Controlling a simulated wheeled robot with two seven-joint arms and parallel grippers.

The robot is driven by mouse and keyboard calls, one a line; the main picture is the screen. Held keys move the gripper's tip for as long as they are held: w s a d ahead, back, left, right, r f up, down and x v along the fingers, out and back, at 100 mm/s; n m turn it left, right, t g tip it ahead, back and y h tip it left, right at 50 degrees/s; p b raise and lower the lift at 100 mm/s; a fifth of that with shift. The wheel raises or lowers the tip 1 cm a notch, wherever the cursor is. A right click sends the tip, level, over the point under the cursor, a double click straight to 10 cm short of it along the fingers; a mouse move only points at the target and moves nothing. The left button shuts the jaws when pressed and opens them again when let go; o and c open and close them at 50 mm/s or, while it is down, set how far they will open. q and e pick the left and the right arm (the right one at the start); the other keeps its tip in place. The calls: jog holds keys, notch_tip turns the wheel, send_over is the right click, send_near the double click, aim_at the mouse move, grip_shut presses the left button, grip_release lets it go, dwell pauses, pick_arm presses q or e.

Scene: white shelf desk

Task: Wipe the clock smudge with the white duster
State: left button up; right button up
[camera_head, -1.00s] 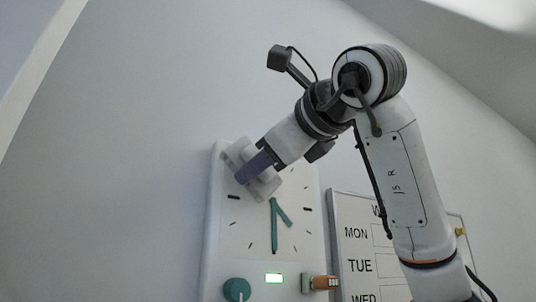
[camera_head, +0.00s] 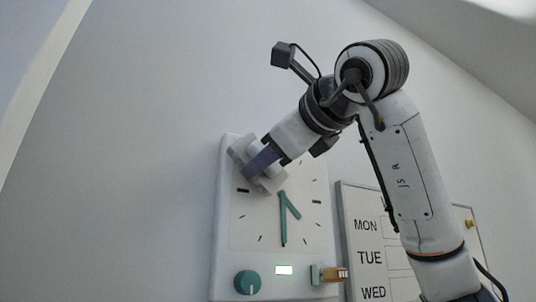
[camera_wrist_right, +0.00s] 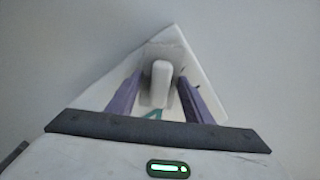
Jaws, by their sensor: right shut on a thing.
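The clock (camera_head: 265,220) is a white upright panel with dark tick marks and green hands, in the lower middle of the head view. My right gripper (camera_head: 258,164) is at its upper left part, shut on the white duster (camera_head: 240,152). The duster lies over the clock face there; I cannot tell whether it touches. In the wrist view the duster's handle (camera_wrist_right: 160,84) stands between the purple fingers of my right gripper (camera_wrist_right: 160,92), with the clock (camera_wrist_right: 207,85) behind. No smudge is visible; the duster and gripper hide part of the face. My left gripper is not in view.
Below the clock face are a green knob (camera_head: 247,282), a small lit display (camera_head: 284,270) and an orange-brown piece (camera_head: 333,274). A weekday board (camera_head: 370,240) hangs to the right, partly behind my right arm. The wall to the left is bare.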

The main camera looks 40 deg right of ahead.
jog(key=shift+x, duration=0.9)
jog(key=shift+s+d, duration=0.35)
jog(key=shift+d, duration=0.85)
jog(key=shift+s+d, duration=0.35)
jog(key=shift+d, duration=0.85)
jog(key=shift+s+d, duration=0.35)
jog(key=shift+d, duration=0.85)
jog(key=shift+a, duration=0.1)
jog(key=shift+a, duration=0.1)
jog(key=shift+w+a, duration=0.35)
jog(key=shift+a, duration=0.8)
jog(key=shift+w+a, duration=0.35)
jog(key=shift+a, duration=0.8)
jog(key=shift+w+a, duration=0.35)
jog(key=shift+a, duration=0.85)
